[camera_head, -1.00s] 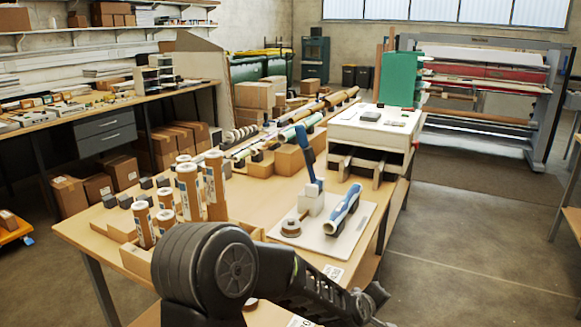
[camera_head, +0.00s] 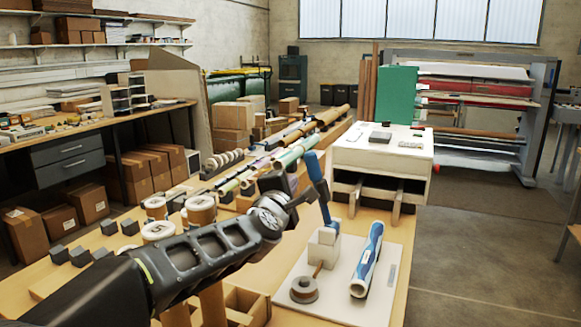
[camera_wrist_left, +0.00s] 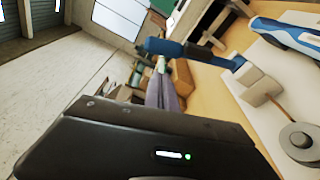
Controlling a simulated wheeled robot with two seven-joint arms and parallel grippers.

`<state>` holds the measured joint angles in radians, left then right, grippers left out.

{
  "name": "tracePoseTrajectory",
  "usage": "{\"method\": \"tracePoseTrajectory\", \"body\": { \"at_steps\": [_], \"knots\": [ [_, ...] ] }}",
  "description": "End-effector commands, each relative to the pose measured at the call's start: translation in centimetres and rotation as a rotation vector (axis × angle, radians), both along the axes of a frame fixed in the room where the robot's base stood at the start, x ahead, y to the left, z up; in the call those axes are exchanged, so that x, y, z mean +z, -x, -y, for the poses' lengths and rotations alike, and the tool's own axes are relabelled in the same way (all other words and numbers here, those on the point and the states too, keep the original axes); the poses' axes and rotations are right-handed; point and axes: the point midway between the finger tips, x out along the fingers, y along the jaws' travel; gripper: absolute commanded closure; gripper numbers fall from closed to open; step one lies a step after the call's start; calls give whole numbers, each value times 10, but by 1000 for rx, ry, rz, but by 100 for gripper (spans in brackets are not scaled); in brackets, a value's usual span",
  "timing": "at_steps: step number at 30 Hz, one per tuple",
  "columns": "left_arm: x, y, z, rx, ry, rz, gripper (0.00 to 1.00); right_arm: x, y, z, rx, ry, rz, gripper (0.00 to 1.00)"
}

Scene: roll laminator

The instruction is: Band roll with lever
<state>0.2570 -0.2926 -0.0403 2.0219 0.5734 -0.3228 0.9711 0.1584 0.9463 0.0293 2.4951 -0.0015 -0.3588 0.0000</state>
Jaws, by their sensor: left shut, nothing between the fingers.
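A blue lever (camera_head: 317,183) stands tilted on a white block (camera_head: 324,245), on a pale board (camera_head: 345,302). A blue and white roll (camera_head: 367,262) lies on the board to its right. In the left wrist view the lever (camera_wrist_left: 188,52) lies right of and beyond the fingers (camera_wrist_left: 162,78), and the roll (camera_wrist_left: 290,36) is at upper right. My right gripper is not in view.
Long rolls (camera_head: 296,150) lie behind the gripper. A white machine (camera_head: 382,150) stands at the table's far end. The floor at right is clear.

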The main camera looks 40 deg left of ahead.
Motion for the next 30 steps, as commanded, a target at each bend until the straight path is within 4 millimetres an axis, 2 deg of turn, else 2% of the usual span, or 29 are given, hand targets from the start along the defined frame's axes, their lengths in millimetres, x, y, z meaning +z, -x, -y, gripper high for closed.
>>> {"method": "tracePoseTrajectory", "body": {
  "at_steps": [8, 14, 30],
  "knots": [
    [-1, 0, 0, 0, 0, -1, 100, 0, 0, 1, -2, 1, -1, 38],
    [-2, -9, -4, -1, 0, -3, 100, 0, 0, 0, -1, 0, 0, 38],
    [-5, -80, -41, 0, -1, -4, 100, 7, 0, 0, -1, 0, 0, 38]
  ]
}}
